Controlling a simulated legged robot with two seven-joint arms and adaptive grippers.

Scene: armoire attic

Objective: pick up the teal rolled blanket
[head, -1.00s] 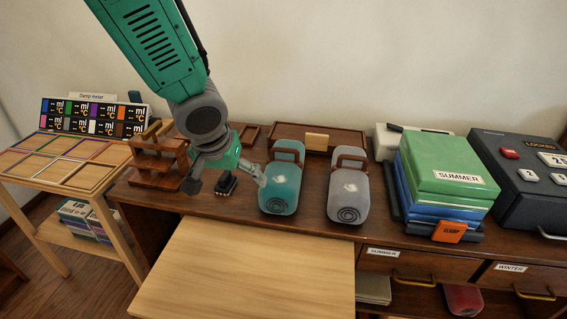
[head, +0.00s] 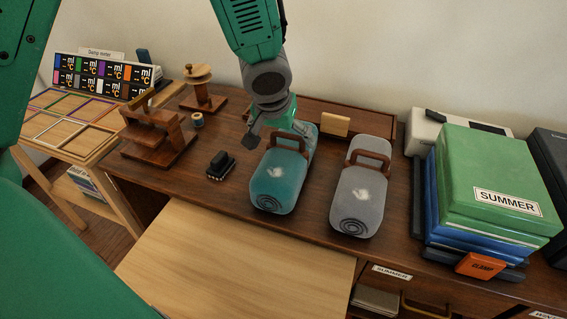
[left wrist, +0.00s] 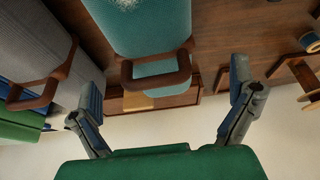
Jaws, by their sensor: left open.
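The teal rolled blanket (head: 277,184) lies on the dark wooden cabinet top, with a brown carrying handle (head: 289,141) at its back part. It also shows in the left wrist view (left wrist: 150,30), with the handle (left wrist: 155,80) between the spread fingers. My left gripper (head: 280,129) is open and empty at the back end of the blanket, close to the handle. In the left wrist view my left gripper (left wrist: 166,105) has one finger on each side of the blanket's width. Whether any finger touches it, I cannot tell. My right gripper is not in view.
A grey rolled blanket (head: 357,198) lies close to the right. A black clip-like object (head: 220,165) and a wooden stand (head: 157,138) are to the left. A green SUMMER box (head: 490,178) tops a stack at right. A wooden tray (head: 370,123) lies behind.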

